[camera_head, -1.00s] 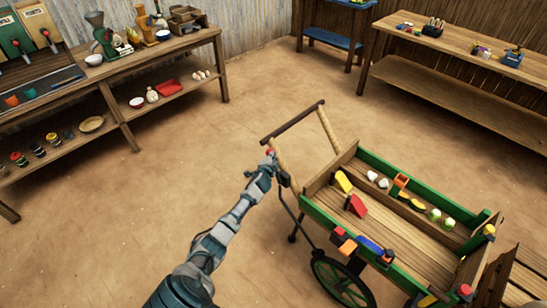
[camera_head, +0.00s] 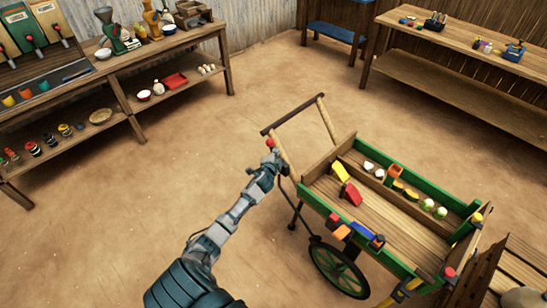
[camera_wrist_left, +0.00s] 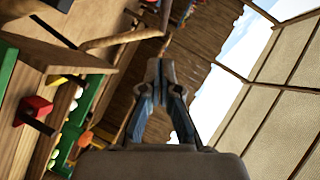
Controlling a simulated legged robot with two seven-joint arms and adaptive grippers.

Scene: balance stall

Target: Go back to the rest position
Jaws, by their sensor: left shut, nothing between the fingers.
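My left arm comes in from the bottom of the head view, and its gripper (camera_head: 272,160) is in front of the handle end of the green and wooden cart (camera_head: 388,163). In the left wrist view the left gripper (camera_wrist_left: 160,68) has its fingers together with nothing between them. That view is tilted and looks up past the cart toward the thatched roof and sky. Whether the gripper touches the cart handle (camera_head: 292,115) cannot be told. My right gripper is not in view.
Blocks and small items lie in the cart, among them a red block (camera_head: 352,194). A two-level wooden shelf (camera_head: 140,103) stands at the back left. A long table (camera_head: 465,58) stands at the back right. The dirt floor (camera_head: 190,180) between is bare.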

